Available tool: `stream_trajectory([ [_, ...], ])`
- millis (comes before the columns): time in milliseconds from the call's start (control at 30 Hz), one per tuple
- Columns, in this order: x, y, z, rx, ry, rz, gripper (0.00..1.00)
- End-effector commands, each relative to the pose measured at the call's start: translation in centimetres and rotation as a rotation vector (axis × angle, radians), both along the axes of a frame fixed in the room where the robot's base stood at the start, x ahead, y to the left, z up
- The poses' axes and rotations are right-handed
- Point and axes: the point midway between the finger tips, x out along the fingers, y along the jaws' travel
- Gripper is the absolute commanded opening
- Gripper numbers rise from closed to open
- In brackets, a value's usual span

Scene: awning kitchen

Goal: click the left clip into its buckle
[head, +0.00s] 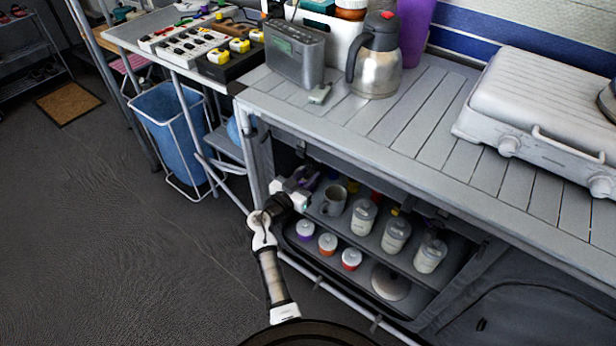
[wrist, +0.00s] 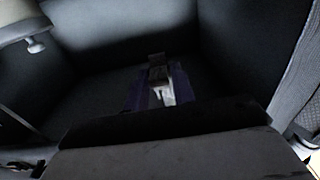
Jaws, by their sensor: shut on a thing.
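My gripper (head: 303,180) reaches into the left end of the open cabinet under the counter, beside the left front post. A pale knob-like fitting (wrist: 36,46) hangs at the upper left of the wrist view. I cannot make out the buckle for certain in either view.
A grey mug (head: 334,200), several white jars (head: 396,235) and lidded pots (head: 327,243) stand on the cabinet shelves right of my gripper. Above, the counter (head: 400,120) carries a radio (head: 294,55) and steel jug (head: 376,70).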

Motion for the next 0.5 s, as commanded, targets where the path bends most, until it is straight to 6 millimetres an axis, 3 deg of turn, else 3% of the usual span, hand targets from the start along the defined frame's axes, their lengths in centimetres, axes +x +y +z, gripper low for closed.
stream_trajectory([
  [300, -2.9, 2.2, 6.1, 0.004, -0.003, 0.003, 0.0],
  [500, -4.0, 3.0, 8.4, 0.002, 0.001, 0.001, 0.0],
])
